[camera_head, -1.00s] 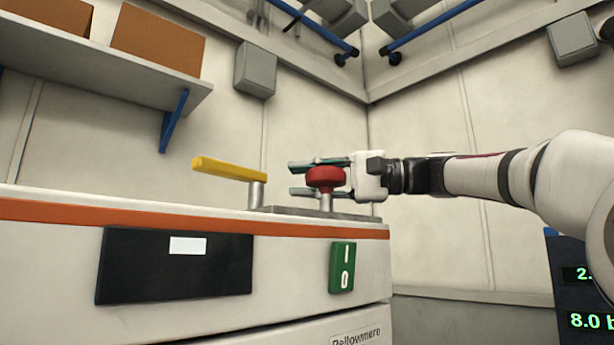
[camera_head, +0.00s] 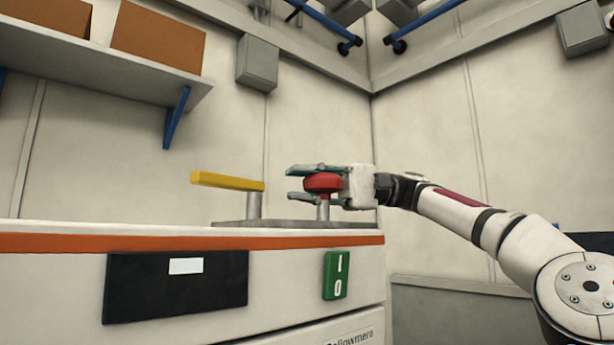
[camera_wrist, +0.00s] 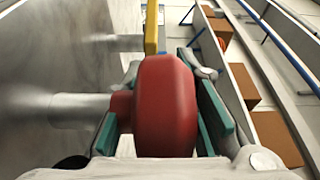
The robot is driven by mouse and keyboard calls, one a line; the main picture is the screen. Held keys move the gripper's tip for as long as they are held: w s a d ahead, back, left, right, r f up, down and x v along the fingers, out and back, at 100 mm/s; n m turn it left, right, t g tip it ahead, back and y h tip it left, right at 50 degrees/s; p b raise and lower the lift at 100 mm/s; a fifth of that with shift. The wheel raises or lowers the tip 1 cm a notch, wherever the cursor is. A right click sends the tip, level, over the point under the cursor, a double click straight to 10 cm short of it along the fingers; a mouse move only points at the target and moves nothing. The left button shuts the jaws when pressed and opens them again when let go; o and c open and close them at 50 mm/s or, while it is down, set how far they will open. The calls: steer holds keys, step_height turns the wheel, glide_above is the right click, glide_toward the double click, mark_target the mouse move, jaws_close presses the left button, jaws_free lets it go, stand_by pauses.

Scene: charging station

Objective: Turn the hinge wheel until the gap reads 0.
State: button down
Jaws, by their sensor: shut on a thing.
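The red wheel (camera_head: 323,183) sits on a short grey post on top of the white machine. My gripper (camera_head: 305,183) reaches it from the right, with one finger above it and one below in the head view. In the wrist view the red wheel (camera_wrist: 165,105) fills the space between the green finger pads of my gripper (camera_wrist: 168,85), which is shut on it. No gap reading is legible in either view now.
A yellow lever (camera_head: 228,181) on a post stands left of the wheel on the same grey plate (camera_head: 235,223). The machine front (camera_head: 60,280) has a black panel (camera_head: 140,290) and a green switch (camera_head: 336,275). A shelf (camera_head: 110,68) with brown boxes is at upper left.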

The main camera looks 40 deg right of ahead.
steer(key=n+g+p, duration=0.1)
steer(key=n+g, duration=0.1)
steer(key=g, duration=0.1)
steer(key=s+n+g, duration=0.1)
steer(key=n+g, duration=0.1)
steer(key=g, duration=0.2)
steer(key=shift+s+f+n+g+p, duration=0.1)
steer(key=shift+s+n+g+p, duration=0.1)
steer(key=shift+n+g+p, duration=0.15)
steer(key=shift+s+g, duration=0.1)
steer(key=shift+g, duration=0.15)
steer(key=c, duration=1.3)
jaws_free()
